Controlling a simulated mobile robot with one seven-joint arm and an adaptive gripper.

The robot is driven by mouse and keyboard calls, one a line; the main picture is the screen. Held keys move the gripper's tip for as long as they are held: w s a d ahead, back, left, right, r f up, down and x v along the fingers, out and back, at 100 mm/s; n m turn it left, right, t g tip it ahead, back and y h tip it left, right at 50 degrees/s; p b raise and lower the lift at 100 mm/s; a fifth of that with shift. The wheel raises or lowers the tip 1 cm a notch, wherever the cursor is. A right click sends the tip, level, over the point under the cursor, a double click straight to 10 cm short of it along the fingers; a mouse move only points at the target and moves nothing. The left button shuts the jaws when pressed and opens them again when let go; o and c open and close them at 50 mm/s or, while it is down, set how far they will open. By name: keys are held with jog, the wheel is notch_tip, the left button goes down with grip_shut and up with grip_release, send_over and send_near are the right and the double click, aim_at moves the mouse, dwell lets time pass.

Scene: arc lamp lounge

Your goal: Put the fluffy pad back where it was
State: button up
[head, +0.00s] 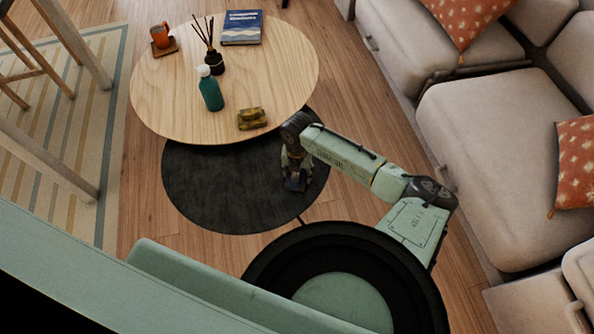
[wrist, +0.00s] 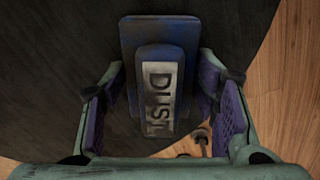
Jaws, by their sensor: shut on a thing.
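A dark blue pad with a raised block on top and a grey label reading "DUST" (wrist: 160,50) sits between my fingers in the wrist view; I take it to be the fluffy pad. My gripper (wrist: 162,88) is shut on it, one finger on each side. In the head view my gripper (head: 296,178) points down over the dark round rug (head: 215,195), just off the front right edge of the table. The pad is small and dark there, and its underside is hidden. I cannot tell its exact height above the rug.
The table's right side is bare. A beige sofa (head: 490,115) stands right.

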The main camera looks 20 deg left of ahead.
jog(key=shift+f, duration=0.1)
jog(key=shift+f, duration=0.15)
jog(key=o, duration=1.1)
notch_tip(320, 180, up, 12)
jog(key=shift+r+b, duration=0.2)
jog(key=shift+b, duration=0.55)
